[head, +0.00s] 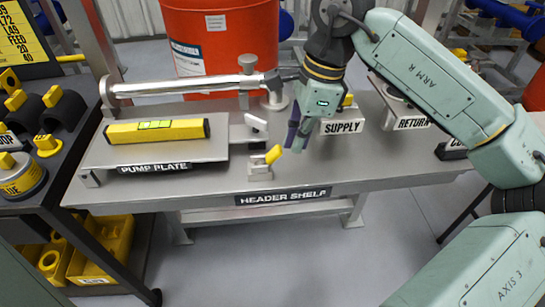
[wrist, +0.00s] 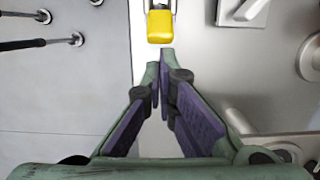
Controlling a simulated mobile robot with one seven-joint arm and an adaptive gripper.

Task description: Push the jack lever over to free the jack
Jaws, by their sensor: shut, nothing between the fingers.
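A small lever with a yellow tip (head: 272,154) stands on a metal bracket (head: 260,171) at the front of the bench, right of the pump plate. The tip leans up and to the right in the head view. In the wrist view the yellow tip (wrist: 161,26) is at the top middle, just beyond my fingertips. My gripper (head: 294,140) is shut and empty, to the right of the lever and pointing down. In the wrist view the fingertips (wrist: 158,58) come together close to the yellow tip; I cannot tell whether they touch it.
The pump plate (head: 110,157) holds a yellow level (head: 155,131), with a long metal bar (head: 185,88) behind. A pale handle (head: 256,122) lies just behind the lever. The SUPPLY block (head: 342,127) stands right of my gripper. The front strip of the header shelf (head: 350,170) is clear.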

